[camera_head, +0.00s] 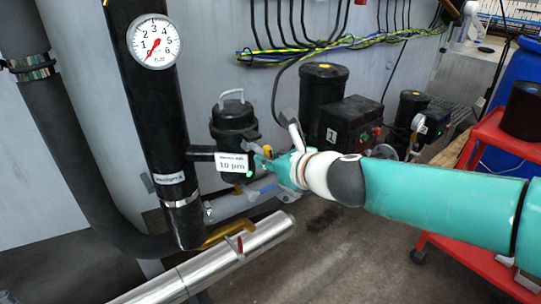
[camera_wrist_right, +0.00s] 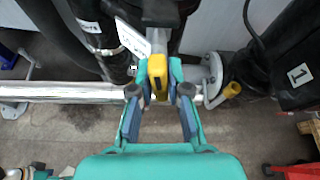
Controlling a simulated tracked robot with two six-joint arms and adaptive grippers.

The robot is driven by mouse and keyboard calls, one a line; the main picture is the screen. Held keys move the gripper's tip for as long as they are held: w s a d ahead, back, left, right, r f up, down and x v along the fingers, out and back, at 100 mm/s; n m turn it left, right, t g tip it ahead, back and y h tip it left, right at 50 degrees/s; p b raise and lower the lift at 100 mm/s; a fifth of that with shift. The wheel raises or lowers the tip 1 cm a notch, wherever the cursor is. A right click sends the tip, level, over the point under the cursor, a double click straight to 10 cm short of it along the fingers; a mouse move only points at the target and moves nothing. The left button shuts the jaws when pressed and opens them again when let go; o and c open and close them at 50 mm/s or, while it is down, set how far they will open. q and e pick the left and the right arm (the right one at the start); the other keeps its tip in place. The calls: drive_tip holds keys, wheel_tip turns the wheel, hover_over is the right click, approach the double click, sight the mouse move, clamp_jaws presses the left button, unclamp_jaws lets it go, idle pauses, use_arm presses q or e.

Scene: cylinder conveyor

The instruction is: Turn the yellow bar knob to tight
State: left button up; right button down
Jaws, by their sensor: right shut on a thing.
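The yellow bar knob (camera_wrist_right: 158,81) shows in the right wrist view between the two fingers of my right gripper (camera_wrist_right: 159,92). The bar points along the gripper, and the gripper is shut on it. In the head view my right gripper (camera_head: 264,164) is at the black filter housing (camera_head: 234,125), just right of its white label reading 10 µm (camera_head: 232,163). There the gripper hides most of the knob. My left gripper is not in view.
A pressure gauge (camera_head: 154,41) sits on a thick black pipe at left. A yellow lever (camera_head: 222,234) and a silver pipe (camera_head: 215,262) lie below. Black pump units (camera_head: 323,88) stand behind the gripper. A red cart (camera_head: 490,150) is at right.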

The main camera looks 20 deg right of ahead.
drive_tip(key=shift+f, duration=0.4)
drive_tip(key=c, duration=1.3)
unclamp_jaws()
drive_tip(key=shift+d, duration=0.1)
drive_tip(key=shift+o, duration=0.7)
drive_tip(key=shift+r, duration=0.2)
